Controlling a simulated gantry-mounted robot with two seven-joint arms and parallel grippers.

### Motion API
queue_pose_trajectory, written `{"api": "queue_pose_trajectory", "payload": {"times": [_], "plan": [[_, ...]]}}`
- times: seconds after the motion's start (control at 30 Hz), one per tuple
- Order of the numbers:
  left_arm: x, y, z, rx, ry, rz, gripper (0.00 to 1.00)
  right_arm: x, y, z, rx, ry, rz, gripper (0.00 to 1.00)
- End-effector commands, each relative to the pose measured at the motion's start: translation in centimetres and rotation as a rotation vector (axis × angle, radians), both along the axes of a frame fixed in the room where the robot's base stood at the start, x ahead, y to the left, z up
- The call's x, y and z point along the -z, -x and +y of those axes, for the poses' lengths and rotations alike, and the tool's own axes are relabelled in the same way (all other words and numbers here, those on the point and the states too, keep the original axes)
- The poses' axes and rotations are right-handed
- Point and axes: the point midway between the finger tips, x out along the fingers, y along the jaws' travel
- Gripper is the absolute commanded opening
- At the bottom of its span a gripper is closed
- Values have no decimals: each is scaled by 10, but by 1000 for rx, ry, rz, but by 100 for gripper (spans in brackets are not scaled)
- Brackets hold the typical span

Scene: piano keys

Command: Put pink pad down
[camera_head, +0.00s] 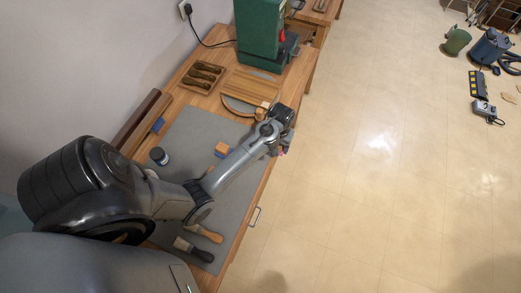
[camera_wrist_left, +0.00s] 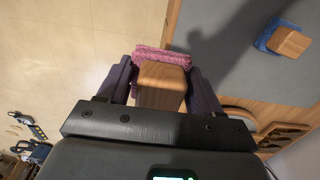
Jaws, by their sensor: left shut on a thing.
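My left gripper (camera_wrist_left: 162,72) is shut on a wooden block with a pink fuzzy pad (camera_wrist_left: 161,56) across its far end. In the head view the gripper (camera_head: 281,143) is by the bench's front edge, with a bit of pink showing below it. In the wrist view the pad lies mostly over the floor, just beside the bench edge. Whether it touches anything is not clear. A second wooden block with a blue pad (camera_wrist_left: 287,41) sits apart on the grey mat (camera_wrist_left: 225,70). My right gripper is not in view.
On the bench are a dark jar (camera_head: 158,156), two brushes (camera_head: 195,248), a tool tray (camera_head: 202,76) and a green machine (camera_head: 262,35). A long dark wooden piece (camera_head: 140,122) lies by the wall. The grey mat has bare room around the blue-padded block.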

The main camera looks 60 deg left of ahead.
Motion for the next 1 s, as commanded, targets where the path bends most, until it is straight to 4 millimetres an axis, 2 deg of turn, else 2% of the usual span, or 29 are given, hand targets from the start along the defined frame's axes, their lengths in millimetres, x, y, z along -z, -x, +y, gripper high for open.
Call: {"api": "queue_pose_trajectory", "payload": {"times": [0.03, 0.17, 0.5, 0.7, 1.0], "plan": [[8, 3, 1, -1, 0, 0, 16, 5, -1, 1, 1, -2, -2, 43], [19, 9, 11, -3, -1, -1, 16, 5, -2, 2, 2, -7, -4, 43], [58, 32, 73, -4, 1, 1, 16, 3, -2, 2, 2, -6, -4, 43], [75, 41, 100, -1, -1, -1, 16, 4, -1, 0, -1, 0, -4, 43], [89, 44, 109, 0, 1, 0, 16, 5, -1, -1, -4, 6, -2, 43]]}}
